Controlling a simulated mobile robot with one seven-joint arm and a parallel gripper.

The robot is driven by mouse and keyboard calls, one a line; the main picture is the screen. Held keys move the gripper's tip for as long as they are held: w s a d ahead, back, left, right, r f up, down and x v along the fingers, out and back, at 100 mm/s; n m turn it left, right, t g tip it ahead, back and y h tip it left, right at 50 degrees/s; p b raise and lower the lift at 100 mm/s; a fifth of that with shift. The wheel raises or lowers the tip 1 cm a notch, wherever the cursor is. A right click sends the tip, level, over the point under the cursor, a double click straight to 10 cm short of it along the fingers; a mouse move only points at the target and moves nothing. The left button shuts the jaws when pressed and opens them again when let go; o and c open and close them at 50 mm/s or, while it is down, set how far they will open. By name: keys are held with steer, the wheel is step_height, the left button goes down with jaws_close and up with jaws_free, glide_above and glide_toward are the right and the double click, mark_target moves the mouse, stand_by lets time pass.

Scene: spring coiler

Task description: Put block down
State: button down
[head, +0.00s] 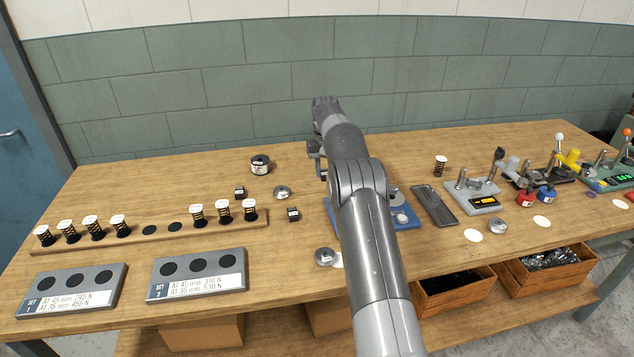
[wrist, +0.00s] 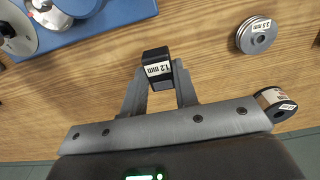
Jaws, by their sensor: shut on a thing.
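A small black block (wrist: 156,64) with a white "1.2 mm" label sits between my fingertips in the wrist view. My gripper (wrist: 157,72) is shut on it, over bare wood beside a blue base. I cannot tell whether the block touches the table. In the head view my arm hides most of the gripper (head: 317,155) and the held block is not discernible. Two other small dark blocks, one farther back (head: 240,191) and one nearer (head: 293,214), stand on the table to the left of my arm.
A silver disc (wrist: 256,35) and a labelled spool (wrist: 274,103) lie to the right in the wrist view. The blue base (wrist: 95,25) is at upper left. In the head view, a wooden rack (head: 150,232) of springs stands left and a dark tray (head: 434,205) right.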

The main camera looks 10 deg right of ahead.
mark_target(317, 190)
steer(key=shift+w+a+f, duration=0.35)
steer(key=shift+a, duration=0.2)
steer(key=shift+w+a+f, duration=0.35)
steer(key=shift+a, duration=0.15)
steer(key=shift+f, duration=2.05)
steer(key=c, duration=1.1)
jaws_free()
steer(key=shift+f, duration=0.15)
